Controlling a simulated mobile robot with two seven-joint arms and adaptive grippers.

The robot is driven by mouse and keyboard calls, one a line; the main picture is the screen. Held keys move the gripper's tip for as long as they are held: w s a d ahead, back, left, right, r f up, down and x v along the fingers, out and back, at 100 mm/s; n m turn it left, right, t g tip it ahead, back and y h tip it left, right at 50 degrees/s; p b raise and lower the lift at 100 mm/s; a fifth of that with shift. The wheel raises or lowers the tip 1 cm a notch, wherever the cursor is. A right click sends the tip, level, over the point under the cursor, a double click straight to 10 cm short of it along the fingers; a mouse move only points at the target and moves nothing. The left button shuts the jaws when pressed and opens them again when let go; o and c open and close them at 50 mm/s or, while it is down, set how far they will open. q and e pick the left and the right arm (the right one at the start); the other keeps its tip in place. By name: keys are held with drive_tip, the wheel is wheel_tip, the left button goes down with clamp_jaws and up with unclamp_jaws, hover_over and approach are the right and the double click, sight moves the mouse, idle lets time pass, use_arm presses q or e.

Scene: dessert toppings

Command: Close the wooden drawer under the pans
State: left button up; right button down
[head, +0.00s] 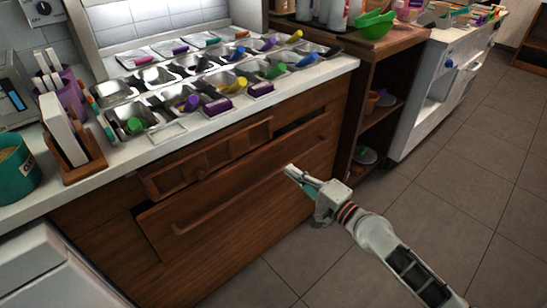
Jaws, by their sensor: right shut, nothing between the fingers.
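A wide wooden drawer (238,190) with a long bar handle sits in the brown cabinet under the metal pans (205,88). Its front stands out from the cabinet, with dark gaps along its left end and top right; how far it is out is hard to tell. A shorter wooden front (205,158) sits just above it. My right gripper (289,171) is shut and empty, its tips at the right part of the wide drawer's front, by the handle's right end. I cannot tell whether they touch. My left gripper is not in view.
The white counter (225,117) above holds pans with several coloured-handled scoops. A wooden holder (80,160) and teal pot (15,170) stand at its left end. An open wooden shelf (345,165) stands right of the cabinet. The tiled floor (440,200) at right is clear.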

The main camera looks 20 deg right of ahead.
sight(267, 152)
drive_tip(key=x, duration=0.7)
drive_tip(key=shift+w+f, duration=0.15)
drive_tip(key=shift+w+a, duration=0.2)
drive_tip(key=shift+w, duration=0.35)
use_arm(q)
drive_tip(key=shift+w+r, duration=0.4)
use_arm(e)
drive_tip(key=shift+w+a+b, duration=0.1)
drive_tip(key=shift+b, duration=0.2)
drive_tip(key=x, duration=0.4)
drive_tip(key=shift+w+f+b, duration=0.1)
drive_tip(key=shift+b, duration=0.2)
drive_tip(key=shift+w, duration=0.2)
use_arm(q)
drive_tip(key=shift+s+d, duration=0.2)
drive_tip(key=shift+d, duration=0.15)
use_arm(e)
drive_tip(key=shift+r, duration=0.35)
